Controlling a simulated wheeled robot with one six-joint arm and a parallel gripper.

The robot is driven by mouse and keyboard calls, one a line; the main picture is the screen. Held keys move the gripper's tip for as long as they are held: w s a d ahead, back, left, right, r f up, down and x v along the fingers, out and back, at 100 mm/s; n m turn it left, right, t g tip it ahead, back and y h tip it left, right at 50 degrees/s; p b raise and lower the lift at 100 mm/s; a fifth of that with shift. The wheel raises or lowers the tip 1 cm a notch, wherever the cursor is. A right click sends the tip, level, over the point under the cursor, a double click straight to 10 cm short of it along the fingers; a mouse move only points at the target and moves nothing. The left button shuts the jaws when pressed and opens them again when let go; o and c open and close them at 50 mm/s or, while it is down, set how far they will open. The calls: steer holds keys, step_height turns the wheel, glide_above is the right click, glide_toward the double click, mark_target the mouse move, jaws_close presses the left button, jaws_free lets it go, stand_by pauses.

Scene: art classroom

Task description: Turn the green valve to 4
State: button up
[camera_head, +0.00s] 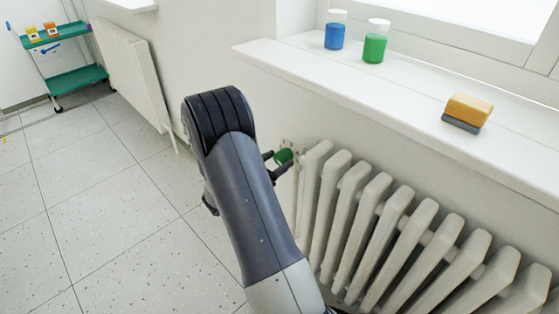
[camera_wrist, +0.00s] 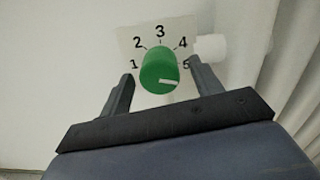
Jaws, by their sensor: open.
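The green valve (camera_wrist: 157,66) is a round knob in front of a white plate (camera_wrist: 130,36) marked 1 to 5. Its white pointer mark points right and slightly down, closest to the 5. In the head view the green valve (camera_head: 284,156) sits at the left end of the radiator, partly hidden by my gripper (camera_head: 278,164). In the wrist view my gripper (camera_wrist: 161,68) is open, with one finger on each side of the knob. Gaps show between the fingers and the knob, so it is not gripped.
A white ribbed radiator (camera_head: 372,205) stands right of the valve, below a windowsill (camera_head: 300,62). On the sill are a blue jar (camera_head: 335,36), a green jar (camera_head: 375,47) and a sponge-like block (camera_head: 468,112). A green cart (camera_head: 75,82) stands far left. The floor at left is clear.

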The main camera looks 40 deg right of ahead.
steer(key=shift+w+d, duration=0.1)
steer(key=shift+d, duration=0.75)
steer(key=shift+c, duration=0.2)
steer(key=c, duration=0.9)
